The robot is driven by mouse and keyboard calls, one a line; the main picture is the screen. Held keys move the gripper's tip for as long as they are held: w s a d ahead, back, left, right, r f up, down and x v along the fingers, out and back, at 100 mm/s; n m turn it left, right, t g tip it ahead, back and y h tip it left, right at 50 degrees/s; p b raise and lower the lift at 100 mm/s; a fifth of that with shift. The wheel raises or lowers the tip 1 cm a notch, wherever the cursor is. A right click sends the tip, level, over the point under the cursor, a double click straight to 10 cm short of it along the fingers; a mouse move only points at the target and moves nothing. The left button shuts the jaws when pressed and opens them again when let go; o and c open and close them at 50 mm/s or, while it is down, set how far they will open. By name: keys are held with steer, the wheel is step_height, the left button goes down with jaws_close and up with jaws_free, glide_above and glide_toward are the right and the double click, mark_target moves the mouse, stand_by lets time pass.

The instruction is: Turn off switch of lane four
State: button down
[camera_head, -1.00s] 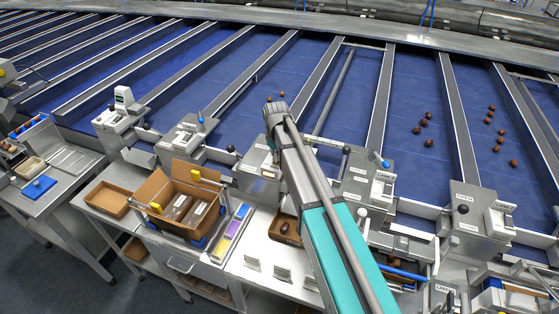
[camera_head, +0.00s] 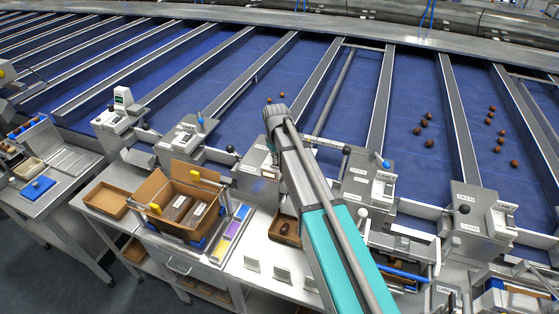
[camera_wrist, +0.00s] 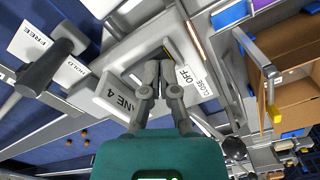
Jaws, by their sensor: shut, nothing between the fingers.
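The grey lane four control box (camera_wrist: 112,92) fills the middle of the wrist view, with "LANE 4" on its face. A white label (camera_wrist: 187,76) on it reads OFF, with CLOSE beside it. My gripper (camera_wrist: 162,64) is shut and empty, its fingertips at the recessed panel beside the OFF label. The fingers hide most of the switch there, so I cannot tell its position or whether they touch it. In the head view the box (camera_head: 257,181) stands at the lane's end, partly behind my arm. My fingertips are hidden in that view.
A dark lever (camera_wrist: 46,70) with a FREE and HOLD plate stands left of the box in the wrist view. An open cardboard box (camera_head: 174,188) stands on the bench to the left. Similar control boxes (camera_head: 367,180) flank lane four.

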steer(key=shift+r+p, duration=3.4)
steer(key=shift+r, duration=0.1)
steer(key=shift+s+d+f, duration=0.2)
steer(key=shift+f, duration=0.05)
steer(key=s+d+f+m+b, duration=0.3)
steer(key=s+d+f+b, duration=0.4)
steer(key=s, duration=0.4)
steer(key=s+d+f+m+b, duration=0.4)
steer(key=s+d+f+b, duration=0.2)
steer(key=s, duration=0.5)
steer(key=d+b, duration=0.1)
steer(key=d, duration=0.1)
steer(key=shift+d+f+m, duration=0.3)
steer(key=shift+f, duration=0.1)
